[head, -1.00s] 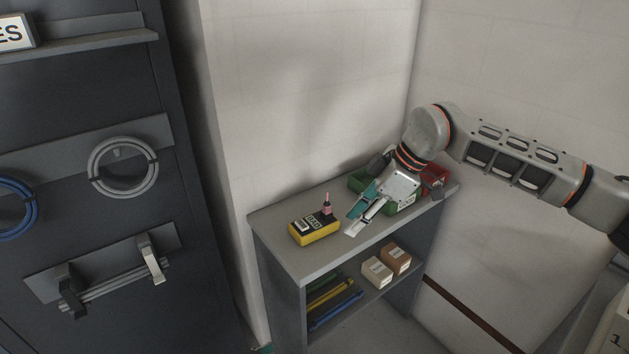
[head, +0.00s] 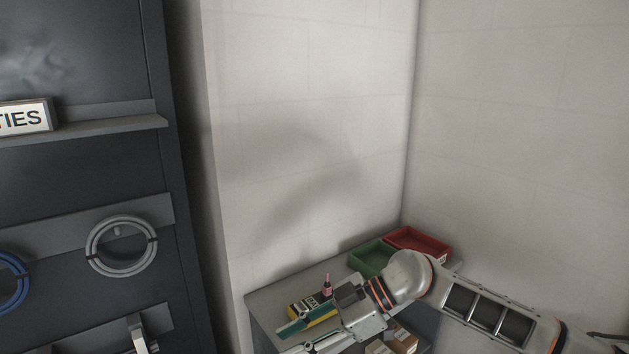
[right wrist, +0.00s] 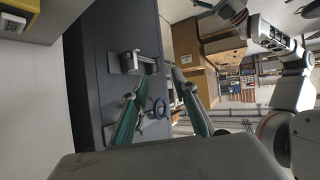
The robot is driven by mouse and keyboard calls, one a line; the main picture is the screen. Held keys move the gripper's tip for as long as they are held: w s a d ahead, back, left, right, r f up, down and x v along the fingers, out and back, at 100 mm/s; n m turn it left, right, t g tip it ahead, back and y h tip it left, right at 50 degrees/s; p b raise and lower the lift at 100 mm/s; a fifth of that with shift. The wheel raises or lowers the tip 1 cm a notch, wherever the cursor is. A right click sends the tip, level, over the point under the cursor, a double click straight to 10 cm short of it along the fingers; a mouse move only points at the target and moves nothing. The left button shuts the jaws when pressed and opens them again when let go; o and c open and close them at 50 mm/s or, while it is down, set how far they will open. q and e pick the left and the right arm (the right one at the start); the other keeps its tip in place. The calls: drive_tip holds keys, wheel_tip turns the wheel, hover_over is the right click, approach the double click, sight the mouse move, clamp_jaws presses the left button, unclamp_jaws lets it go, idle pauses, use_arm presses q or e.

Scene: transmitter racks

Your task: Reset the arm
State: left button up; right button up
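My right arm comes in from the right in the head view, bent low over the shelf unit. Its right gripper (head: 283,342) points left, near the front of the shelf top, partly covering the yellow and black meter (head: 308,304). In the right wrist view its two teal fingers (right wrist: 159,78) stand apart with nothing held between them. Grey and orange arm links of mine show at the upper right of that view.
The grey shelf unit (head: 265,299) stands against the wall, with a green bin (head: 372,258) and a red bin (head: 420,243) at its back. A small pink-topped item (head: 327,284) stands by the meter. A dark rack with a grey cable coil (head: 121,246) is at left.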

drive_tip(key=s+a+r+t+y, duration=0.1)
drive_tip(key=s+a+r+y, duration=0.2)
drive_tip(key=a+y, duration=0.25)
drive_tip(key=w+d+f+m+t+h, duration=0.3)
drive_tip(key=d+f+m+t+h, duration=0.5)
drive_tip(key=d+f+m+t, duration=0.8)
drive_tip(key=s+d+f+g+h, duration=0.2)
drive_tip(key=s+d+f+h, duration=0.1)
drive_tip(key=s+d+f, duration=0.5)
drive_tip(key=s+d+f+g+h, duration=0.3)
drive_tip(key=s+d+f, duration=0.4)
drive_tip(key=s+f, duration=0.3)
wheel_tip(320, 180, down, 3)
drive_tip(key=shift+d+f+h, duration=0.1)
drive_tip(key=shift+d+h, duration=0.3)
drive_tip(key=shift+h, duration=0.25)
